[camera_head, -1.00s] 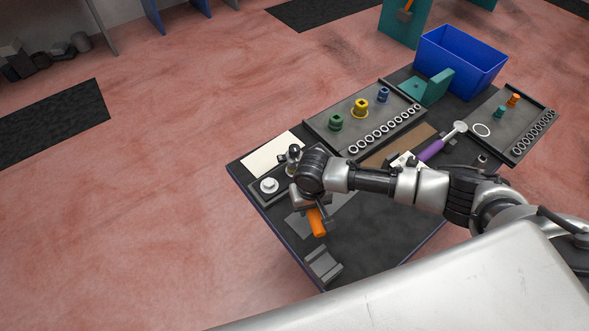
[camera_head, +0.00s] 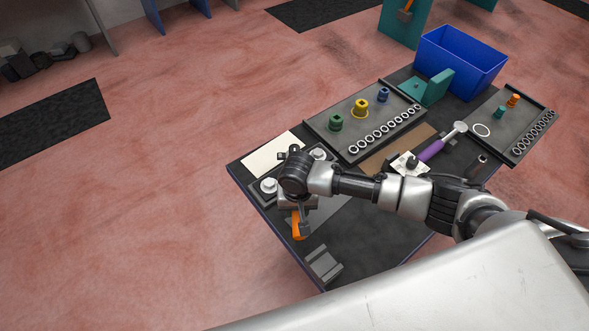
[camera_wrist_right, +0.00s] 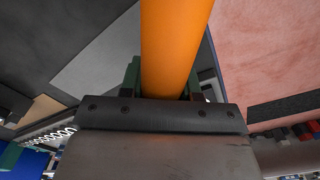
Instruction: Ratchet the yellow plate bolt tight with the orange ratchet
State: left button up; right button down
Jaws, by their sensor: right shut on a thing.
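The orange ratchet (camera_head: 296,228) sticks out below my right gripper (camera_head: 298,205) at the left end of the workbench. The gripper is shut on its orange handle, which fills the middle of the right wrist view (camera_wrist_right: 176,45). A dark plate with pale round bolt heads lies there: one bolt (camera_head: 268,185) is left of my wrist, another (camera_head: 318,153) is to its upper right. My wrist hides the ratchet head and the plate's middle, so I cannot tell whether the ratchet sits on a bolt. My left gripper is not in view.
A tray (camera_head: 318,122) holds green, yellow and blue sockets and a row of rings. A purple-handled tool (camera_head: 431,150) lies right of it. A blue bin (camera_head: 460,62) stands at the back. A grey block (camera_head: 323,264) sits near the front edge.

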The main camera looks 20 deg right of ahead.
jog(key=shift+w+a+m, duration=0.25)
jog(key=shift+a+m, duration=0.25)
jog(key=shift+a, duration=0.15)
jog(key=shift+w+a+m, duration=0.25)
jog(key=shift+a+m, duration=0.25)
jog(key=shift+a, duration=0.1)
jog(key=shift+w+a+m, duration=0.25)
jog(key=shift+a+m, duration=0.25)
jog(key=shift+a, duration=0.15)
jog(key=shift+w+a+m, duration=0.5)
jog(key=shift+a+m, duration=0.15)
jog(key=shift+a, duration=0.05)
jog(key=shift+w+a+m, duration=0.5)
jog(key=shift+a+m, duration=0.15)
jog(key=s+d+n, duration=0.1)
jog(key=d+n, duration=0.1)
jog(key=d, duration=0.1)
jog(key=s+d+n, duration=0.1)
jog(key=d+n, duration=0.1)
jog(key=d, duration=0.1)
jog(key=s+d+n, duration=0.2)
jog(key=n, duration=0.1)
jog(key=shift+d, duration=0.4)
jog(key=shift+d+n, duration=0.45)
jog(key=shift+n, duration=0.15)
